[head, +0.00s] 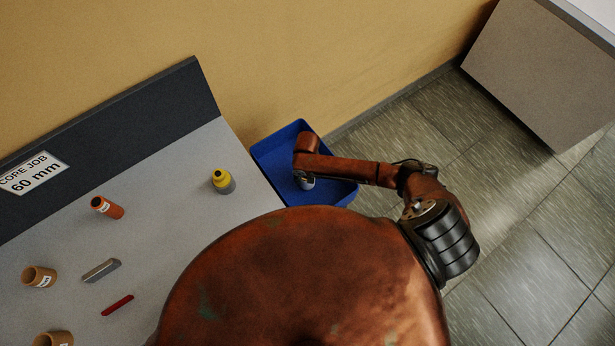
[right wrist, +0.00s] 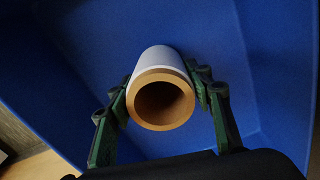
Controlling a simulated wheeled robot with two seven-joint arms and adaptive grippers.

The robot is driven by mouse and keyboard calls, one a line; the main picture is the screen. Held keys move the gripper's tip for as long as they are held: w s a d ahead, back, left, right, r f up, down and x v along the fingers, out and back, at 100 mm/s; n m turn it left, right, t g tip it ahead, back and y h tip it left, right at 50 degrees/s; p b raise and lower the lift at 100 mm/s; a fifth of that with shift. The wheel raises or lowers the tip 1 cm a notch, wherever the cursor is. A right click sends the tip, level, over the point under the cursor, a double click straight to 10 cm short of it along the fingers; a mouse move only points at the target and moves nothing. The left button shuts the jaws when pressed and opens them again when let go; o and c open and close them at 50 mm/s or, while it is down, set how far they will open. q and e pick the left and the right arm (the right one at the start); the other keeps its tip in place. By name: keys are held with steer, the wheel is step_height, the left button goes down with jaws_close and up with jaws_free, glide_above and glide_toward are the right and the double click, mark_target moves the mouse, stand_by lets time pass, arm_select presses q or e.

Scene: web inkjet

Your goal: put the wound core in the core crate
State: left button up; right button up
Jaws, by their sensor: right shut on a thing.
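The wound core (right wrist: 160,85) is a brown tube with a white wrap around it. In the right wrist view my right gripper (right wrist: 165,95) is shut on it, one finger on each side, with blue crate walls behind. In the head view the white core (head: 306,184) shows just under my right wrist, over the blue core crate (head: 342,193). The gripper's fingers are mostly hidden there by my arm. I cannot tell whether the core touches the crate floor. The crate also fills the background in the right wrist view (right wrist: 270,50). My left gripper is not in view.
A "CORE JOB 60 mm" sign (head: 34,173) is on the dark back panel.

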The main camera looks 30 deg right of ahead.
steer(key=o, duration=1.3)
steer(key=shift+f, duration=0.15)
step_height(320, 180, up, 12)
steer(key=shift+r+p, duration=0.2)
steer(key=shift+p, duration=0.55)
steer(key=shift+a, duration=0.1)
